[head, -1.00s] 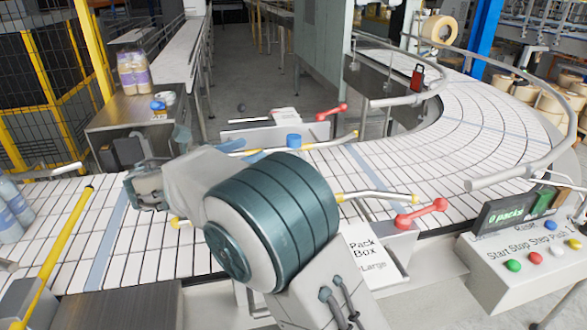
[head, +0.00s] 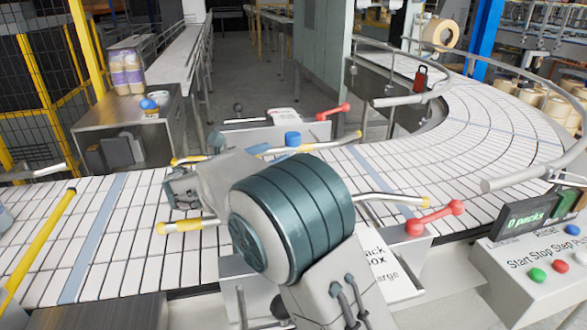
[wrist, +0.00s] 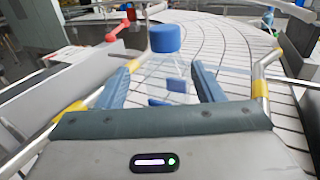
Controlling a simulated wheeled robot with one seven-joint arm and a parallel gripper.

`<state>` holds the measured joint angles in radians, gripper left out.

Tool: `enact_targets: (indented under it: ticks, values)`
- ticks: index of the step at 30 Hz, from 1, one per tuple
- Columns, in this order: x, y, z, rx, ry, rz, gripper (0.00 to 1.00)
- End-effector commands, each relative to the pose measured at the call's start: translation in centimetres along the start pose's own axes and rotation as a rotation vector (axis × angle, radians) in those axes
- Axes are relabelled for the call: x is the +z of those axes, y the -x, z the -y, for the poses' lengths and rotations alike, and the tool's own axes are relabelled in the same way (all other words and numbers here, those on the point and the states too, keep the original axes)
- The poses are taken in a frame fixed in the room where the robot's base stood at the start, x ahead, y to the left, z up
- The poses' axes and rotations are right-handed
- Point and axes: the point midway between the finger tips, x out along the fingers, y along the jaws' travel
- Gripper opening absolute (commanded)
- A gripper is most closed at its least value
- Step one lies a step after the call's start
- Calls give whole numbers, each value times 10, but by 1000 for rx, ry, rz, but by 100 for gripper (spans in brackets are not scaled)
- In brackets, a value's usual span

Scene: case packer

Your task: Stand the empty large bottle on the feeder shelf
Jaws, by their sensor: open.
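A clear bottle with a blue cap (wrist: 165,38) is in front of my gripper (wrist: 165,70) in the wrist view. Its see-through body appears between and beyond the two blue fingers, which are apart; I see no grip on it. Whether it stands or lies is hard to tell. In the head view its blue cap (head: 293,138) shows over the conveyor, just behind my arm, which hides the fingers and much of the body. I cannot tell which surface is the feeder shelf; a steel table (head: 105,118) stands at the far left.
Yellow-ended guide rails (head: 392,198) run on both sides of my gripper over the white conveyor (head: 450,150). Red handles (head: 435,217) stand near them. Bottles with purple labels (head: 127,72) are on the steel table. A button panel (head: 545,262) is at the right.

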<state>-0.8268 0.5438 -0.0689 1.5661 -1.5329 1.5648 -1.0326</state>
Motion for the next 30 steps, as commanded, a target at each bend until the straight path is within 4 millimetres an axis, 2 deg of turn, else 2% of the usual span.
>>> enact_targets:
  ticks: [8,14,18,25,30]
  values:
    - [2,-19,2,-2,1,0,61]
    - [9,-47,10,-6,2,0,61]
    - [6,-64,9,-5,1,0,61]
    - [5,-66,9,-3,0,0,61]
    - [5,-66,9,-3,0,0,14]
